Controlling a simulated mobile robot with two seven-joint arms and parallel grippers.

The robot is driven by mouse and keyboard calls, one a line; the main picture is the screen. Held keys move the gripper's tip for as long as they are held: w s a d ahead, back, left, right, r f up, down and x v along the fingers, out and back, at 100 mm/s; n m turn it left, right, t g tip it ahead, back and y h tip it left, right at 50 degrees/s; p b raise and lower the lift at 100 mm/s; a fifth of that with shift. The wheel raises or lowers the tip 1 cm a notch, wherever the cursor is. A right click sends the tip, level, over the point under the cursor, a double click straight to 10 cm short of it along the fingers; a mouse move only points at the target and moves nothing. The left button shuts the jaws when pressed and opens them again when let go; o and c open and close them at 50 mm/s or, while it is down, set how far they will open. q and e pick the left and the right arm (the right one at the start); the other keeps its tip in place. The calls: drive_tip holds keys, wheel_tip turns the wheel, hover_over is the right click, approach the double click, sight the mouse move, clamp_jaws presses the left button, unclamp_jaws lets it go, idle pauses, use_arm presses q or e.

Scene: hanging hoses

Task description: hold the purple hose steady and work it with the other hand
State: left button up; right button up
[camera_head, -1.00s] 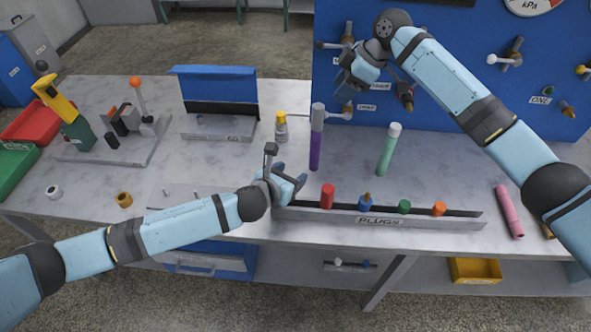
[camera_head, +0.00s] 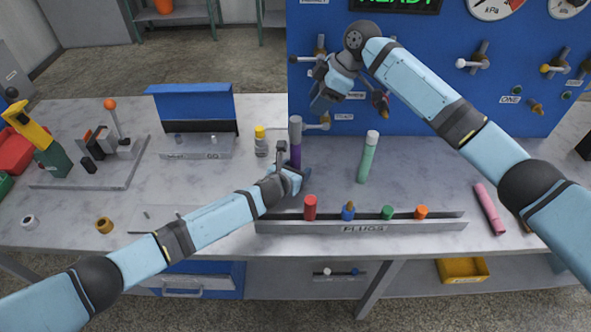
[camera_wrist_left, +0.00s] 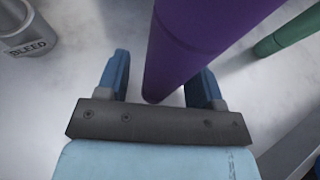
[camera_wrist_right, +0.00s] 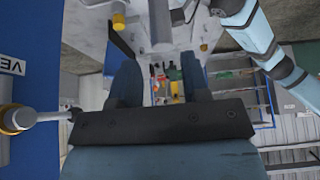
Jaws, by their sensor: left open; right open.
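The purple hose (camera_head: 295,156) hangs upright from a grey fitting in front of the blue panel. In the left wrist view the purple hose (camera_wrist_left: 195,40) passes between the fingers of my left gripper (camera_wrist_left: 165,85), which is open around its lower end. In the head view my left gripper (camera_head: 298,180) is at the hose's lower part, just behind the plug rack. My right gripper (camera_head: 352,98) is up by the blue panel, above the hose, open. In the right wrist view nothing is between the fingers of my right gripper (camera_wrist_right: 158,85).
A green hose (camera_head: 368,160) hangs to the right. The plugs rack (camera_head: 360,228) holds several coloured plugs along the table front. Valves stick out of the blue panel (camera_head: 430,85). A pink hose (camera_head: 489,209) lies at right.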

use_arm(q)
drive_tip(key=shift+c, duration=0.3)
drive_tip(key=c, duration=0.9)
use_arm(e)
drive_tip(key=o, duration=0.3)
drive_tip(key=shift+o, duration=0.2)
drive_tip(key=n+t+h, duration=0.4)
drive_tip(key=n+h, duration=0.3)
drive_tip(key=n, duration=0.7)
approach(294, 121)
drive_tip(key=x, duration=1.2)
drive_tip(key=shift+w+f, duration=0.15)
drive_tip(key=shift+c, duration=0.2)
drive_tip(key=c, duration=1)
